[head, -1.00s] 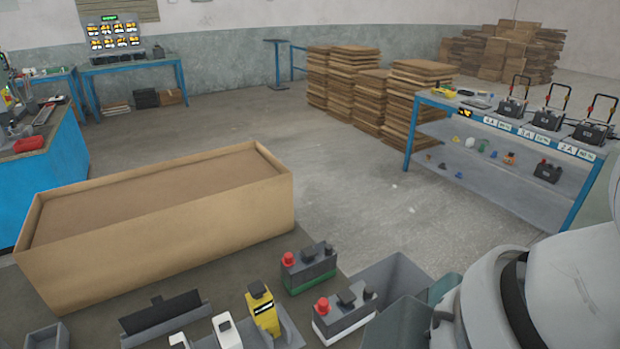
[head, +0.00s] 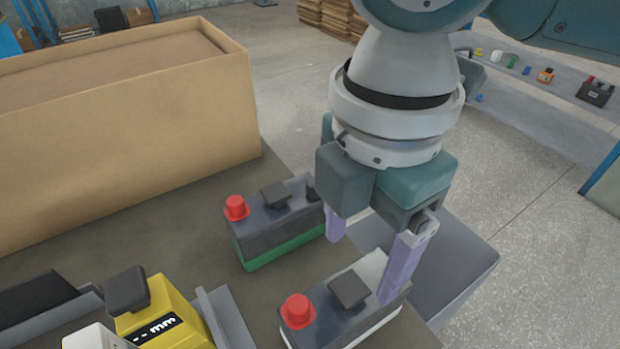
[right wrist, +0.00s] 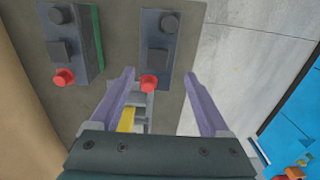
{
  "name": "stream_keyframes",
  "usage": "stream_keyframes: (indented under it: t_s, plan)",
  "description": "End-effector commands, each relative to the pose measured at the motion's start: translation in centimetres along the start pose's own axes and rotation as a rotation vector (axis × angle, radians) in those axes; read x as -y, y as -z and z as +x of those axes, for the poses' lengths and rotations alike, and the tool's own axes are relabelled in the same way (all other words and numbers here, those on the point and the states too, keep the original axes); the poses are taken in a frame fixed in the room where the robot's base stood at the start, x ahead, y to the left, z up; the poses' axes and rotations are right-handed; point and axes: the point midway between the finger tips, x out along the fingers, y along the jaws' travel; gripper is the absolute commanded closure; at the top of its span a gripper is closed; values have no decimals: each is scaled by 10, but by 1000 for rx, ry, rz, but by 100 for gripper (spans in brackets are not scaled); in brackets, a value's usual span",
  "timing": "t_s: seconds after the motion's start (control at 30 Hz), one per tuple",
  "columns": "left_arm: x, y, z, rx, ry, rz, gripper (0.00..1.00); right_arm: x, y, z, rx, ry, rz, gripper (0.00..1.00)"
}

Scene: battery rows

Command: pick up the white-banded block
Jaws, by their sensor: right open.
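The white-banded block (head: 325,316) stands on the dark table in the head view, dark grey with a red knob and a white strip along its base. It also shows in the right wrist view (right wrist: 168,48). My right gripper (head: 362,268) is open and points down over this block's far part, with one finger in front of its far end. In the right wrist view the fingers (right wrist: 158,75) are spread and empty, with the block's red knob between them. Contact cannot be told. My left gripper is out of view.
A similar green-banded block (head: 272,228) stands close to the left of the white-banded one. A yellow device (head: 170,318) sits in a grey holder at the lower left. A large cardboard box (head: 120,140) stands behind. A grey bin (head: 462,265) is at the right.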

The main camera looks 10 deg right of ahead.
Motion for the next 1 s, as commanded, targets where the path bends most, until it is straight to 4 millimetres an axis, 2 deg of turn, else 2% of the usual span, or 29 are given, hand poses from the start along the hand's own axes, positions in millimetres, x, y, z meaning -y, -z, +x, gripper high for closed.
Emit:
stream_keyframes:
  t_s: [0.17,0.43,0.57,0.77,1.0]
  plan:
    - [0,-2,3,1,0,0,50,0,0,17,1,0,0,20]
    - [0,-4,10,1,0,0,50,-3,1,58,1,0,2,20]
    - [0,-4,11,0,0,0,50,-3,1,65,2,-2,0,20]
    - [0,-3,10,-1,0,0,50,-3,1,64,1,-3,0,20]
    - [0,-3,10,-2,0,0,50,-3,1,64,1,-3,0,47]
